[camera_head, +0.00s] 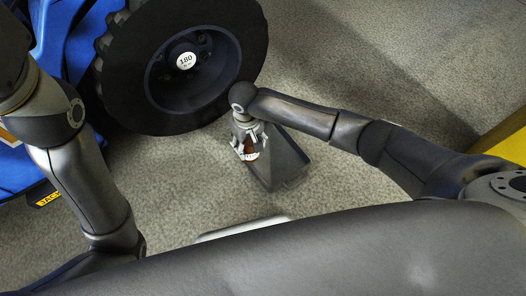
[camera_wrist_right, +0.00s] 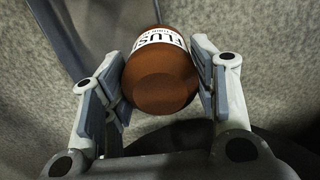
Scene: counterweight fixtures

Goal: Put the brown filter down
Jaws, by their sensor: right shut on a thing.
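The brown filter (camera_wrist_right: 160,80) has a white label with dark letters and sits between the fingers of my right gripper (camera_wrist_right: 165,85) in the right wrist view. The pads press on it from both sides. In the head view my right gripper (camera_head: 248,145) points down, and a little of the brown filter (camera_head: 249,147) shows between its fingers. It is over or beside a grey tray-like thing (camera_head: 288,160) on the floor. I cannot tell how high the filter is held. My left arm shows at the left, but its gripper is not in view.
A large black wheel (camera_head: 253,45) with a "180" label stands at the top, beside blue machine bodywork (camera_head: 62,40). A yellow thing (camera_head: 505,140) is at the right edge. A pale flat edge (camera_head: 243,228) shows below the tray. Grey floor is clear at the upper right.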

